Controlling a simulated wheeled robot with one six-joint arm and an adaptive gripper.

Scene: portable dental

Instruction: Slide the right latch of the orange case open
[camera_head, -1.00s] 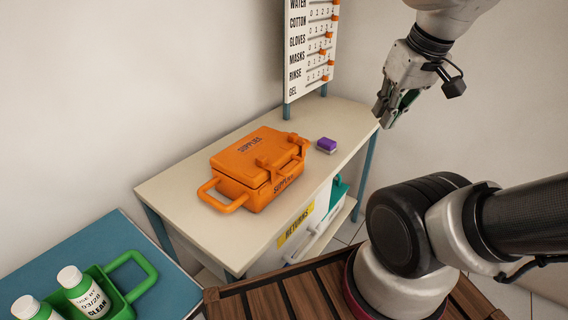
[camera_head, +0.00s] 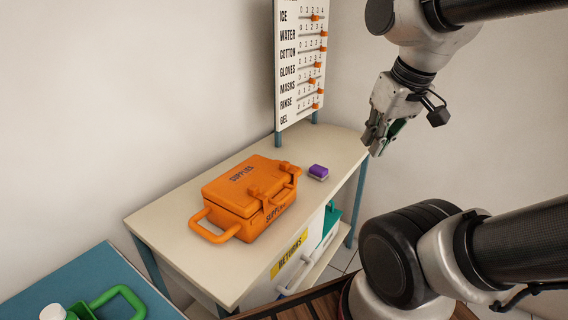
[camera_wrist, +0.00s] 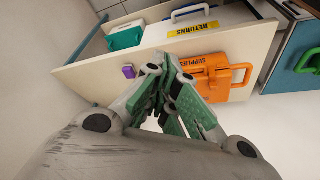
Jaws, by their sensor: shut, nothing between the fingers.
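The orange case (camera_head: 232,194) sits closed on the cream table, marked SUPPLIES on its lid and front. Its latches (camera_head: 257,192) and front handle are on the side facing right; the right latch (camera_head: 287,168) is near the far corner, and its exact position is too small to tell. In the wrist view the case (camera_wrist: 214,78) is partly hidden behind my gripper. My gripper (camera_head: 372,148) is shut and empty, in the air to the right of the table and above it, apart from the case. Its green-padded fingers (camera_wrist: 172,118) show in the wrist view.
A slider board (camera_head: 301,70) stands at the table's far end. Below are a white RETURNS bin (camera_head: 292,262) and a teal container (camera_head: 331,220). A blue table (camera_head: 100,280) holds a green carrier (camera_head: 122,298).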

